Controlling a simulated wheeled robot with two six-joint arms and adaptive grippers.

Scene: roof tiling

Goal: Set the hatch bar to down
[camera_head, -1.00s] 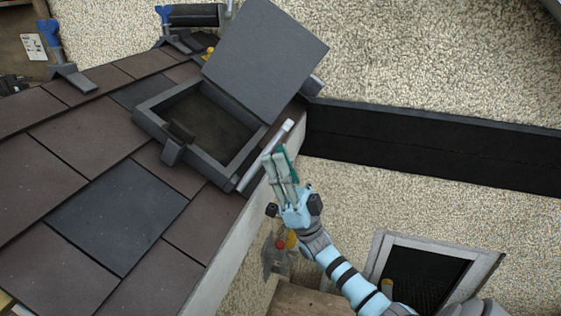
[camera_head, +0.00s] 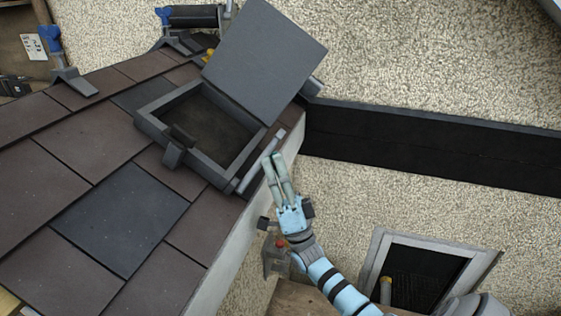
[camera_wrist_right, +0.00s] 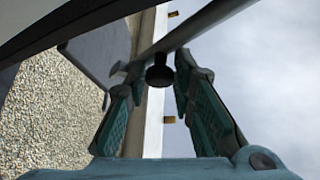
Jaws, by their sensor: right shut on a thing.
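The hatch is a dark grey frame (camera_head: 226,170) set in the roof. Its flat grey lid (camera_head: 265,60) stands open, tilted up. The hatch bar (camera_head: 262,160) is a slim grey rod along the frame's right side, by the roof edge. In the right wrist view the bar (camera_wrist_right: 200,22) crosses diagonally with a black knob (camera_wrist_right: 160,73) on it. My right gripper (camera_head: 272,157) reaches the bar from below; in its wrist view the fingertips (camera_wrist_right: 160,78) flank the knob, shut on it. My left gripper is out of view.
Brown roof tiles (camera_head: 75,170) and a dark tile (camera_head: 120,218) lie left of the hatch. A black band (camera_head: 430,150) runs along the pebbled wall at right. A framed opening (camera_head: 425,275) and a small grey fixture (camera_head: 275,257) lie lower down.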

